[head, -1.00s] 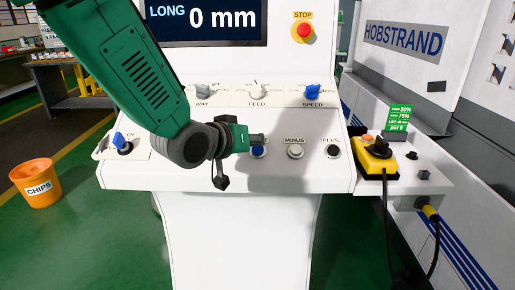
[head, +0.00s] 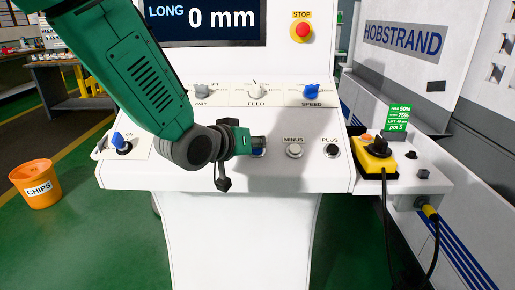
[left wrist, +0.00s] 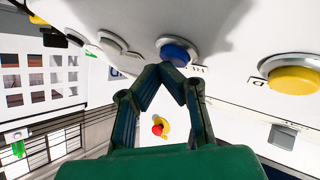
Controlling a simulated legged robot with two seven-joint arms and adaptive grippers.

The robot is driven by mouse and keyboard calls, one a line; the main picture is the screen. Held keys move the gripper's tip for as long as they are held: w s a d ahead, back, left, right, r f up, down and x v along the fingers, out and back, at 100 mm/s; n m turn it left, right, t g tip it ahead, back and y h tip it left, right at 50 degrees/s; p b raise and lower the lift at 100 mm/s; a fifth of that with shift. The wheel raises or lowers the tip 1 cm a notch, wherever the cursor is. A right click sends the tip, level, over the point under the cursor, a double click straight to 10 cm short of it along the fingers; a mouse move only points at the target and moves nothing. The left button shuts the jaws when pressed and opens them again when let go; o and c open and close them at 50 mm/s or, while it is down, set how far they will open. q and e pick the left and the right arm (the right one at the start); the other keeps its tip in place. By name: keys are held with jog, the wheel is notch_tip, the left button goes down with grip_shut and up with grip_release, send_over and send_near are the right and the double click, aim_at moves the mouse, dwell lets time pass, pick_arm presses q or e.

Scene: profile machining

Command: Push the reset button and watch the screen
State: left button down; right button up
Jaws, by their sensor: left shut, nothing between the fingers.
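The blue button (head: 258,154) is on the white console and is mostly hidden behind my left gripper (head: 262,146). In the left wrist view the blue button (left wrist: 178,48) has a partly covered label beginning "RE". My left gripper (left wrist: 172,70) is shut and empty, its fingertips right at the button's near edge. I cannot tell whether they touch it.
A yellow button (left wrist: 293,76) sits beside the blue one. MINUS (head: 294,150) and PLUS (head: 332,150) buttons are to the right. A red stop button (head: 302,30) is above. A yellow control box (head: 375,162) with a cable stands at right.

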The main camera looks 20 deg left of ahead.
pick_arm(q)
jog(key=shift+f, duration=0.2)
jog(key=shift+r, duration=0.15)
jog(key=shift+s+a+r+p, duration=0.1)
jog(key=shift+s+r+p, duration=0.25)
jog(key=shift+r+p, duration=0.3)
jog(key=s+r+p, duration=0.1)
jog(key=r+p, duration=0.2)
jog(key=s+r+p, duration=0.1)
jog(key=r, duration=0.1)
jog(key=shift+s+d+r, duration=0.1)
jog(key=shift+s+d, duration=0.25)
jog(key=shift+d, duration=0.05)
dwell(0.3)
dwell(0.4)
